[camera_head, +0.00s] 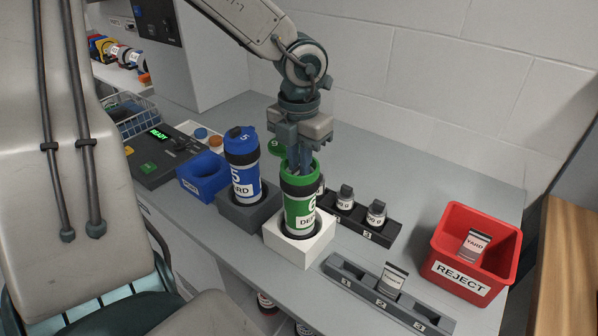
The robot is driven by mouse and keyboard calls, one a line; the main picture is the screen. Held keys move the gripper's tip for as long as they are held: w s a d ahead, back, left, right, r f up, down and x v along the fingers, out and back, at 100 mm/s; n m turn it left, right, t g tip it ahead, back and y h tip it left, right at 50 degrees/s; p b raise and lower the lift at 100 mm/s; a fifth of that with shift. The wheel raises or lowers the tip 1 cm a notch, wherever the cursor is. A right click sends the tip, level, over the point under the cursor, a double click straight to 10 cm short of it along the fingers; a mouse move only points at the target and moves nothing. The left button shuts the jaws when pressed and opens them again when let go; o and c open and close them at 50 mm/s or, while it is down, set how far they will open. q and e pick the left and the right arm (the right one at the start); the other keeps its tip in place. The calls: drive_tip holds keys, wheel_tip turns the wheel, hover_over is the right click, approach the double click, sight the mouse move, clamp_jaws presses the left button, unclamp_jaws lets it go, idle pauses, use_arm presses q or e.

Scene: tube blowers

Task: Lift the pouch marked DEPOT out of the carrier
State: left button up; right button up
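The green carrier (299,214) stands upright in a white block holder (298,248) with its top open. Its white label starts with "DE"; the rest is hard to read. My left gripper (300,166) points straight down from above, with its fingers reaching into the carrier's mouth. The fingertips are hidden inside, so I cannot tell whether they are shut on anything. No pouch marked DEPOT can be made out; the carrier's inside is hidden. My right gripper is not in view.
A blue carrier (243,168), lid on, stands in a grey holder just left. A grey slotted rack (345,272) holds a pouch (391,280). The red REJECT bin (448,252) holds a YARD pouch (473,246).

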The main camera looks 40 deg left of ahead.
use_arm(q)
clamp_jaws()
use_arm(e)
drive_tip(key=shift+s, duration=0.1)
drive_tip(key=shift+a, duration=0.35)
